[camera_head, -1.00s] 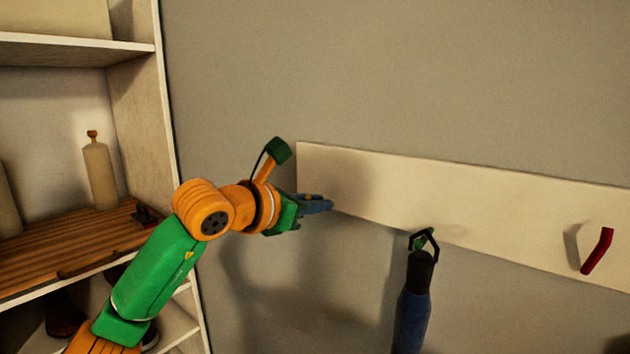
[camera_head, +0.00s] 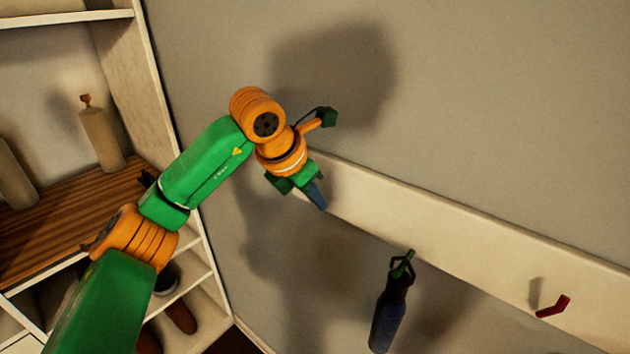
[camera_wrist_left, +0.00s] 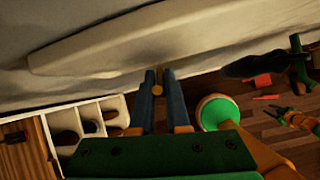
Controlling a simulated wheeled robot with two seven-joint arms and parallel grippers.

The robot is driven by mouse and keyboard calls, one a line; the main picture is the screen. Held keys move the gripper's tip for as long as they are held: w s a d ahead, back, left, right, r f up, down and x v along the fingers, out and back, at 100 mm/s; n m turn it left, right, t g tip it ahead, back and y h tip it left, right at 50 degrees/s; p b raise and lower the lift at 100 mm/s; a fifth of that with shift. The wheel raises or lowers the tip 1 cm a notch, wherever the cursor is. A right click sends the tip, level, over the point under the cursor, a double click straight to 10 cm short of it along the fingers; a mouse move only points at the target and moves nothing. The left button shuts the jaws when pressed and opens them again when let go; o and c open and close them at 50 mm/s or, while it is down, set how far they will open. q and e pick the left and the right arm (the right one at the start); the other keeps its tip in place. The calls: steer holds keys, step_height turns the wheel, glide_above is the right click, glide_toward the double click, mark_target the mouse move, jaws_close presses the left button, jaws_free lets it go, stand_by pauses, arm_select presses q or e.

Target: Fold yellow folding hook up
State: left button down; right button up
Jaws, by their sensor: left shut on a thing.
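My left gripper (camera_head: 318,197) is at the left end of the pale wall board (camera_head: 460,225), its fingers pointing down and to the right. In the left wrist view, the blue fingers (camera_wrist_left: 159,80) are shut on a small round yellow piece, which I take for the yellow folding hook (camera_wrist_left: 157,90). The rest of the hook is hidden, and it does not show in the head view. How far it is folded cannot be told. An orange and green part of my right arm seems to show at the wrist view's right edge; its jaw state is unclear.
A green hook (camera_head: 402,264) on the board bears a dark blue umbrella-like thing (camera_head: 388,318). A red hook (camera_head: 554,307) sticks out further right. A shelf unit (camera_head: 125,70) with bottle-like things stands at left. The wall above the board is bare.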

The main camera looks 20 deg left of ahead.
arm_select(q)
steer(key=shift+w+r, duration=0.15)
steer(key=shift+g, duration=0.3)
steer(key=c, duration=1.1)
jaws_free()
steer(key=shift+d, duration=0.1)
steer(key=shift+o, duration=0.9)
steer(key=shift+w+d, duration=0.1)
steer(key=shift+w, duration=0.05)
steer(key=b+v, duration=0.1)
steer(key=v, duration=0.6)
